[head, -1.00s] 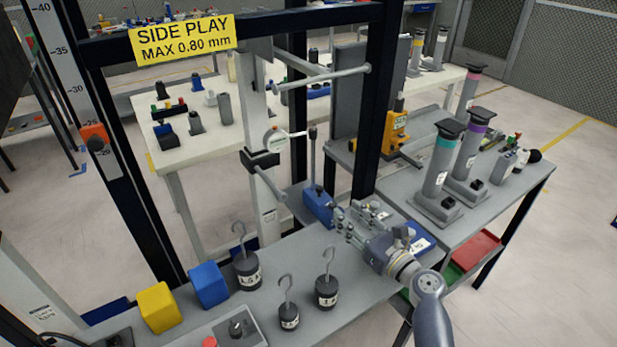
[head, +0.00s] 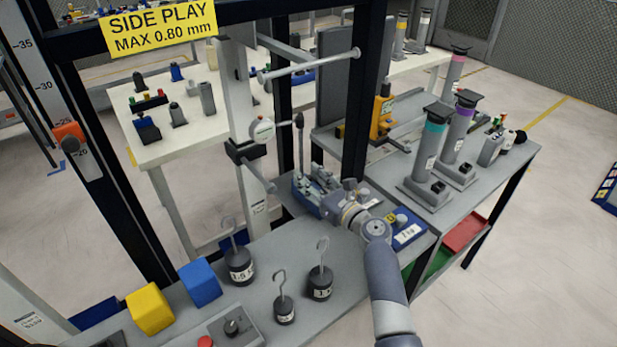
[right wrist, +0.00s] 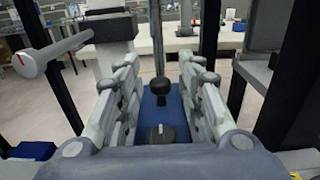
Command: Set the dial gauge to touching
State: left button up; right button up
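The dial gauge (head: 263,129), with a small round white face, sits beside the pale upright column (head: 236,85). A thin arm joins it to a dark post (head: 299,145) on a blue base (head: 304,205). I cannot tell whether its tip touches the column. My right gripper (head: 312,178) is low at the blue base, partly hiding it. In the right wrist view, its fingers (right wrist: 159,70) are spread, with the blue base (right wrist: 177,106), a dark round knob (right wrist: 160,134) and the post (right wrist: 158,60) showing between them. My left gripper is out of view.
Hooked weights (head: 320,283), a yellow block (head: 150,308) and a blue block (head: 200,283) stand along the bench front. A blue 2 kg block (head: 408,231) lies right of my wrist. A dark frame post (head: 366,100) and a horizontal grey bar (head: 310,66) stand close by.

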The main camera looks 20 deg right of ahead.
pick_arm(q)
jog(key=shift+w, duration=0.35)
pick_arm(e)
jog(key=shift+w+a, duration=0.15)
jog(key=shift+w, duration=0.25)
jog(key=shift+c, duration=0.2)
grip_shut()
jog(key=shift+b+x, duration=0.7)
jog(key=shift+x, duration=1.95)
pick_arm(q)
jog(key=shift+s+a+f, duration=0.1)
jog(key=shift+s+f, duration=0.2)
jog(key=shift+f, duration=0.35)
pick_arm(e)
jog(key=shift+o, duration=0.2)
grip_release()
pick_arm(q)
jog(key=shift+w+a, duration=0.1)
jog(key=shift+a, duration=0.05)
pick_arm(e)
jog(key=shift+s, duration=0.15)
